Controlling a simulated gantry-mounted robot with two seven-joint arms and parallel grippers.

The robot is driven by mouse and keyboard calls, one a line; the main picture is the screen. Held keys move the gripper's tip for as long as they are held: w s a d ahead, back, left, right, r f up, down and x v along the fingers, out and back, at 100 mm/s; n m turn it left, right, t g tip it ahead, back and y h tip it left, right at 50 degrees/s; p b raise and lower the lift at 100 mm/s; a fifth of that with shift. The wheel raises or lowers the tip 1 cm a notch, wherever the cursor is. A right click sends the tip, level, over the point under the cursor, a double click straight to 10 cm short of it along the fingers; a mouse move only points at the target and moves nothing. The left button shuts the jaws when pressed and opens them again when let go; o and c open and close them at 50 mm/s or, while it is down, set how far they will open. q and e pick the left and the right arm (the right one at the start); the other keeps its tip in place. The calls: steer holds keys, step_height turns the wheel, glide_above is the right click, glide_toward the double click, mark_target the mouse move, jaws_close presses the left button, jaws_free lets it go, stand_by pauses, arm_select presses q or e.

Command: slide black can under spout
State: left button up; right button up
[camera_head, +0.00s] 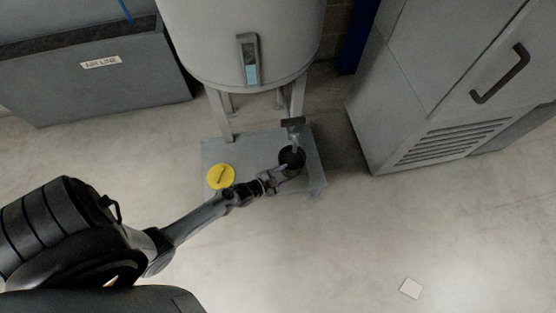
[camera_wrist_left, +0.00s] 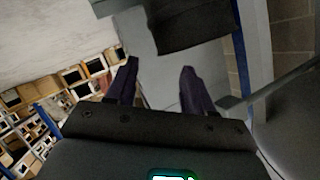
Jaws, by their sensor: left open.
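The black can (camera_head: 291,157) stands on a low grey platform below the tank. The spout (camera_head: 294,141), with a dark handle on top, overlaps the can's back rim in the head view; I cannot tell how centred the can is under it. My left gripper (camera_head: 278,178) is open at the can's front left side. In the left wrist view, a dark body that looks like the can (camera_wrist_left: 188,28) lies just past the open fingertips (camera_wrist_left: 158,66), off to the right. I cannot tell if they touch. My right gripper is not in view.
A round yellow object (camera_head: 221,176) lies on the platform (camera_head: 250,146) left of the can. The grey tank (camera_head: 205,45) stands on legs behind. A grey cabinet (camera_head: 400,110) stands at right, a box labelled AIR LINE (camera_head: 100,85) at left. The front floor is mostly clear.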

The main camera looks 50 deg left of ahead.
mark_target(294, 170)
arm_select(q)
steer(key=b+x, duration=0.3)
steer(key=x, duration=0.4)
steer(key=shift+f+b, duration=0.15)
steer(key=shift+b, duration=0.15)
steer(key=shift+w, duration=0.4)
steer(key=shift+c, duration=0.3)
